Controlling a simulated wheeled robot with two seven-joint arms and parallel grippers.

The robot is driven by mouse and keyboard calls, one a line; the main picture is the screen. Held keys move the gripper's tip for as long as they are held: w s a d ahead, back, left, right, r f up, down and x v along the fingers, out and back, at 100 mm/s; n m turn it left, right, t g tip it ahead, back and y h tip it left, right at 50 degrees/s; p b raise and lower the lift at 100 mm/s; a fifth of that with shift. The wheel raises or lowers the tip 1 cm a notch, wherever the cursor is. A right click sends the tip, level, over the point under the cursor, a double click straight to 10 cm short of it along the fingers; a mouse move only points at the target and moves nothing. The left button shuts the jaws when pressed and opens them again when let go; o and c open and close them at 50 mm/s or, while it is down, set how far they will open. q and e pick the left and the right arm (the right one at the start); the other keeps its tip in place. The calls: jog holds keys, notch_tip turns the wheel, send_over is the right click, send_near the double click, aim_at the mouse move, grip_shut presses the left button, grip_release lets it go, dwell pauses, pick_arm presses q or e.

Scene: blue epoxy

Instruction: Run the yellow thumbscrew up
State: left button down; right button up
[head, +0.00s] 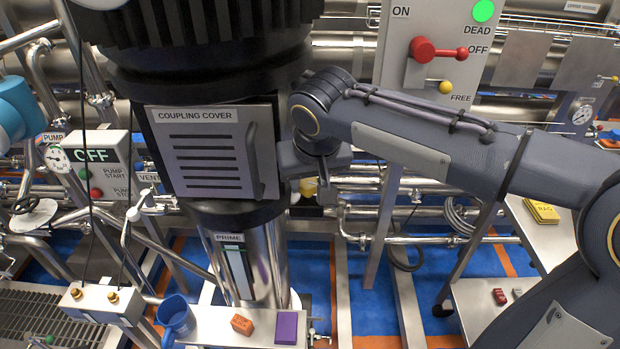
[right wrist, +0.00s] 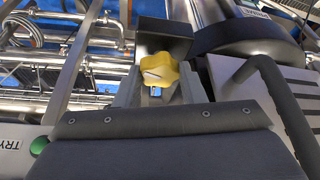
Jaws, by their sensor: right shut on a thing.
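The yellow thumbscrew (right wrist: 158,70) is a lobed knob, seen between my fingers in the right wrist view. A small patch of it shows below my gripper in the head view (head: 308,187). My right gripper (right wrist: 157,88) is shut on it, just right of the coupling cover (head: 208,150). The cover is a grey slotted panel, standing against the dark pump body, with a dark handle (head: 251,160) at its right edge. In the right wrist view the cover (right wrist: 275,95) is at the right, close to my gripper. The screw's shank is mostly hidden. My left gripper is not in view.
A switch box (head: 437,50) with a red lever stands behind my right arm. A pump start box (head: 98,165) is at the left. A low shelf (head: 240,328) holds a blue jug (head: 175,318), an orange block and a purple block. Pipes run behind.

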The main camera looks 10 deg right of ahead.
dwell(0.3)
jog(key=o, duration=1)
jog(key=shift+v, duration=3.9)
